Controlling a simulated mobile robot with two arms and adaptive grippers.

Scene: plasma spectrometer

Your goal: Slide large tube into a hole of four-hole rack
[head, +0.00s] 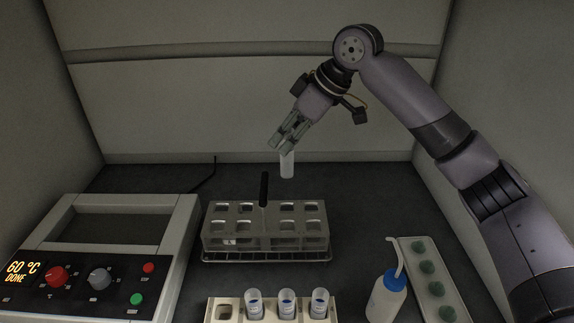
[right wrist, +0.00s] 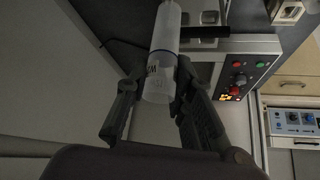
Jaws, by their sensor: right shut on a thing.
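My right gripper (head: 291,130) is shut on a large whitish tube (head: 287,166), whose lower part hangs below the fingers, behind and above the metal rack. In the right wrist view the tube (right wrist: 163,50) lies between the two fingers (right wrist: 155,88), with dark marks on its side. The four-hole rack (head: 241,309) is beige, at the front middle, cut off by the bottom edge. Its leftmost hole (head: 225,311) looks empty; the other three hold tubes (head: 287,305) with blue marks. My left gripper is not in view.
A metal rack (head: 265,243) with a black upright handle (head: 264,188) stands between the tube and the four-hole rack. A heating unit (head: 120,262) reading "60 °C DONE" is at left. A wash bottle (head: 386,299) and a tray of green-topped items (head: 407,250) are at right.

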